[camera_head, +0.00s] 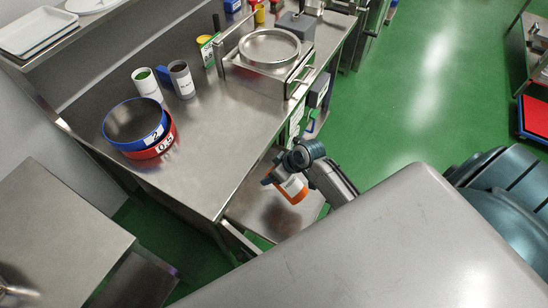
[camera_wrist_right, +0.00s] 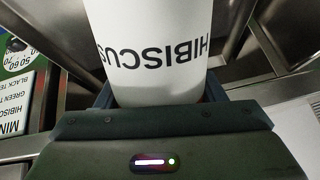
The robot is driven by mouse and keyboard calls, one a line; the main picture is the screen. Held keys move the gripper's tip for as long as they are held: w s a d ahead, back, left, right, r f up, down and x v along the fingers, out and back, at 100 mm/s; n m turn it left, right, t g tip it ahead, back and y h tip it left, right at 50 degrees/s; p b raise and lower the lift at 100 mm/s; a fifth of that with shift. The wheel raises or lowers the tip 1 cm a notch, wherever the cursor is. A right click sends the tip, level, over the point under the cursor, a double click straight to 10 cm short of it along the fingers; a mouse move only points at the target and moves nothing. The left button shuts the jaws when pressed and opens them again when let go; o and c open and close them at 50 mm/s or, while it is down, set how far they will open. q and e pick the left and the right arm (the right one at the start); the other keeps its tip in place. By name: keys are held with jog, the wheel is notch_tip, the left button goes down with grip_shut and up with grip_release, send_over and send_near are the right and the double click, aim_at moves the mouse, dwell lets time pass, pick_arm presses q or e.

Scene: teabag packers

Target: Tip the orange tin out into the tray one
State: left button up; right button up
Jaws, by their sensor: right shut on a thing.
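The orange tin (camera_head: 293,190) is white with an orange end and is tilted, beyond the front edge of the steel table. In the right wrist view the tin (camera_wrist_right: 150,45) fills the top middle, its HIBISCUS lettering upside down. My right gripper (camera_head: 279,182) is shut on the tin. Its fingers are partly hidden behind the tin. My left gripper is in neither view. White trays (camera_head: 38,32) lie on a shelf at the upper left. No number shows on them, so I cannot tell which is tray one. The tin's contents are not visible.
A blue-rimmed sieve (camera_head: 136,120) rests on a red one (camera_head: 158,150) on the steel table (camera_head: 205,150). Two open tins, one with green contents (camera_head: 146,82) and one grey (camera_head: 181,78), stand behind. A steel machine with a round pan (camera_head: 270,48) is at the back right.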

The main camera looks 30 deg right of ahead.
jog(key=shift+w+r+g+h, duration=0.2)
jog(key=shift+g+h, duration=0.1)
jog(key=shift+g, duration=0.3)
jog(key=shift+f+g+p, duration=0.1)
jog(key=shift+g+p, duration=0.3)
jog(key=shift+p, duration=0.2)
jog(key=g+p, duration=0.1)
jog(key=p, duration=0.1)
jog(key=g+h+p, duration=0.1)
jog(key=p, duration=0.1)
jog(key=shift+w+r, duration=0.1)
jog(key=shift+r, duration=0.2)
jog(key=shift+w+a+r+m+g+h+p, duration=0.15)
jog(key=shift+m+g+h+p, duration=0.2)
jog(key=shift+g+p, duration=0.6)
jog(key=shift+w+g, duration=0.1)
jog(key=shift+g, duration=0.35)
jog(key=shift+f+g+h, duration=0.2)
jog(key=shift+g+h, duration=0.15)
jog(key=shift+g, duration=0.05)
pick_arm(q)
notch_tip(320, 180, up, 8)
pick_arm(e)
jog(key=shift+w+g+h, duration=0.2)
jog(key=shift+g+h, duration=0.3)
jog(key=shift+g, duration=0.8)
jog(key=shift+r, duration=0.1)
